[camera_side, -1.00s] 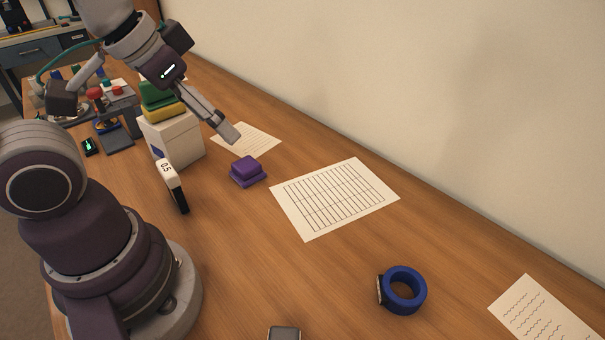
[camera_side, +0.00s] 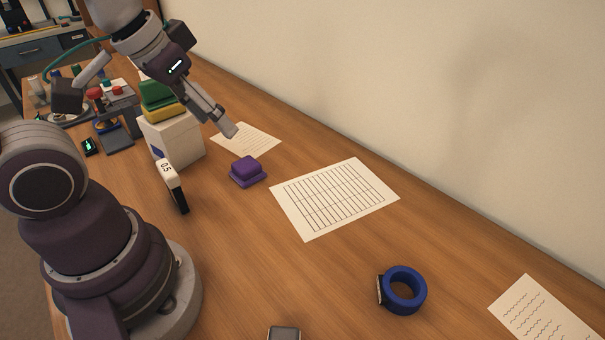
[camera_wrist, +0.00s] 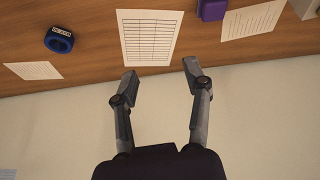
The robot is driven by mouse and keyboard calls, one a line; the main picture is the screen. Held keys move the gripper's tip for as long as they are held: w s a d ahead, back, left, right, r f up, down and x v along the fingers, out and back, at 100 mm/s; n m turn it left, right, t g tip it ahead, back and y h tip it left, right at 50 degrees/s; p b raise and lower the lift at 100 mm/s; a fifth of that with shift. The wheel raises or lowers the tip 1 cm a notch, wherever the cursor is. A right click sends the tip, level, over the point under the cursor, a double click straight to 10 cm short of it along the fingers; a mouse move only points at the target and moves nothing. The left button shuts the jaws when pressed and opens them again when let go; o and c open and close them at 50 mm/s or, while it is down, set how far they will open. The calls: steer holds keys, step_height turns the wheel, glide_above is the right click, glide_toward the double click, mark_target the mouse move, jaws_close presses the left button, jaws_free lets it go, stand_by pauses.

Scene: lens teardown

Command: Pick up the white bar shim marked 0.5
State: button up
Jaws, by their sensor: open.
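My gripper (camera_side: 229,131) is raised above the table, to the right of the white box and up and right of the shim. In the wrist view my gripper (camera_wrist: 160,72) shows two spread fingers with nothing between them. The shim does not show in the wrist view.
A white box (camera_side: 178,143) carries yellow and green blocks (camera_side: 159,99). A purple block (camera_side: 247,170) sits near it. A grid sheet (camera_side: 335,198), a blue ring (camera_side: 404,290) and a written sheet (camera_side: 545,312) lie to the right. A wall runs along the back.

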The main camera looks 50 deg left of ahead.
steer(key=a+f+n+g, duration=0.3)
steer(key=a+n, duration=0.4)
steer(key=n, duration=0.1)
steer(key=n+g, duration=0.2)
steer(key=n, duration=0.6)
glide_above(172, 184)
steer(key=w+a, duration=0.2)
steer(key=a, duration=0.1)
step_height(172, 184, down, 4)
steer(key=shift+s+a+f, duration=0.1)
steer(key=shift+s+a, duration=0.05)
steer(key=f, duration=0.6)
steer(key=s+f, duration=0.1)
steer(key=f, duration=0.2)
steer(key=shift+s+f, duration=0.1)
steer(key=shift+f, duration=0.75)
jaws_close()
